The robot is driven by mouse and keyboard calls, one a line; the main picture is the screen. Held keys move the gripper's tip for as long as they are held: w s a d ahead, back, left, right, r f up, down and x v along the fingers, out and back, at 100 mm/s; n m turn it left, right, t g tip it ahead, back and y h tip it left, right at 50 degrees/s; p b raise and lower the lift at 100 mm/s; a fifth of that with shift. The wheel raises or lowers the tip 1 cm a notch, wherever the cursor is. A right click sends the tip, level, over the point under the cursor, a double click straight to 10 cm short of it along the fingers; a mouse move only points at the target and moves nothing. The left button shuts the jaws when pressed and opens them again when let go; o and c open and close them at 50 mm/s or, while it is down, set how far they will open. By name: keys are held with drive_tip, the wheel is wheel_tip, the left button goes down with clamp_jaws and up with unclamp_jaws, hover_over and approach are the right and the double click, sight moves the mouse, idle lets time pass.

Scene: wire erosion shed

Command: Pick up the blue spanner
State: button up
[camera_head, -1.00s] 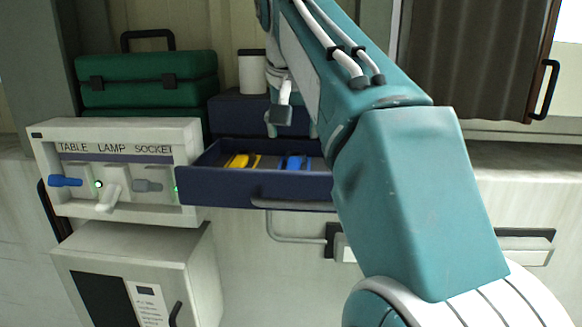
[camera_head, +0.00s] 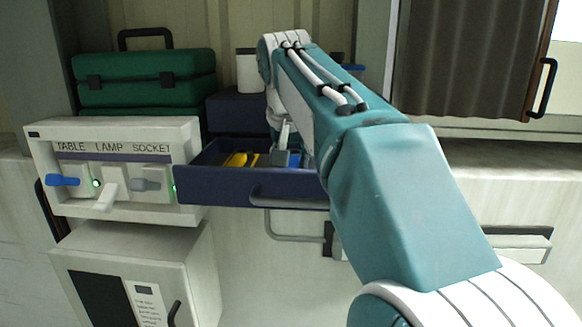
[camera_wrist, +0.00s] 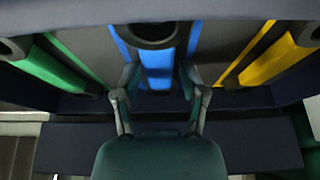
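The blue spanner (camera_wrist: 157,62) lies in an open dark blue drawer (camera_head: 225,190), in the middle of the wrist view, between a green and a yellow tool. In the head view a little blue (camera_head: 295,160) shows beside my gripper (camera_head: 283,158), which reaches down into the drawer from above. In the wrist view my gripper (camera_wrist: 158,82) is open. Its two fingers stand on either side of the blue spanner, with a gap seen on each side. How deep the fingertips are is hard to tell.
A yellow tool (camera_head: 240,159) lies left of the gripper in the head view; a green tool (camera_wrist: 65,65) shows in the wrist view. The drawer walls are close around. A socket panel (camera_head: 115,172) and green case (camera_head: 145,75) stand at left.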

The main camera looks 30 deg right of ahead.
clamp_jaws()
drive_tip(key=shift+r, duration=0.1)
